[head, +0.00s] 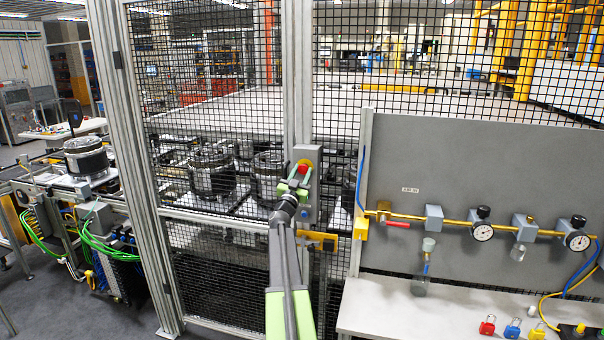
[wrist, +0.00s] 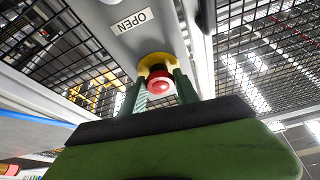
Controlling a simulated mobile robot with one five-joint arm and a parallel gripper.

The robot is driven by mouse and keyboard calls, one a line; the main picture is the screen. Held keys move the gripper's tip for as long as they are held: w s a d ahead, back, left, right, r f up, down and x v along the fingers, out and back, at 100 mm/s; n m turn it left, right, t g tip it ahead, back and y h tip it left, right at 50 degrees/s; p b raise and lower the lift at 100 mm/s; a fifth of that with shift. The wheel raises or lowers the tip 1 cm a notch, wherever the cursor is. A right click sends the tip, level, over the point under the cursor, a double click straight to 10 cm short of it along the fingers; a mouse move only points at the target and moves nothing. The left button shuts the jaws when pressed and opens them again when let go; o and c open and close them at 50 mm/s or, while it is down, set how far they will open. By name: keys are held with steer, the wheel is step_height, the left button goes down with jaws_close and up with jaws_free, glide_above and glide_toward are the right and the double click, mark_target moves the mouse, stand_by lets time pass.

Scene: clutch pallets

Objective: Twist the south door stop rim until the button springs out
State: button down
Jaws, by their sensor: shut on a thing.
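The door stop is a red button (wrist: 160,84) with a yellow collar (wrist: 155,60) behind it, on a grey box (wrist: 140,30) marked OPEN. In the head view the red button (head: 304,166) shows near the top of the grey box (head: 309,154) on the fence post. My gripper (head: 299,178) is at the button, its green fingers on either side. In the wrist view my gripper (wrist: 160,80) is shut on the red rim, with the button's face showing between the fingers. The finger contact is partly hidden.
Black mesh fence (head: 215,90) stands on both sides of the post. A yellow latch (head: 331,243) sits just below right of the box. A grey panel (head: 470,150) with brass pipe and gauges stands right, above a white bench (head: 400,315) holding several padlocks.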

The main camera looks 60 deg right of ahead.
steer(key=m+g, duration=0.1)
steer(key=m, duration=0.1)
steer(key=m+g+p, duration=0.1)
steer(key=m, duration=0.1)
steer(key=m+g, duration=0.1)
steer(key=m, duration=0.2)
steer(key=shift+w+a+r+p, duration=0.2)
steer(key=shift+w+p, duration=0.05)
steer(key=shift+p, duration=0.15)
steer(key=shift+m+g+y+p, duration=0.5)
steer(key=shift+m+g, duration=0.3)
steer(key=shift+m, duration=0.7)
steer(key=shift+f, duration=0.1)
steer(key=c, duration=0.9)
jaws_free()
steer(key=b+v, duration=0.4)
steer(key=v, duration=1.3)
steer(key=shift+f, duration=0.2)
steer(key=shift+a, duration=0.1)
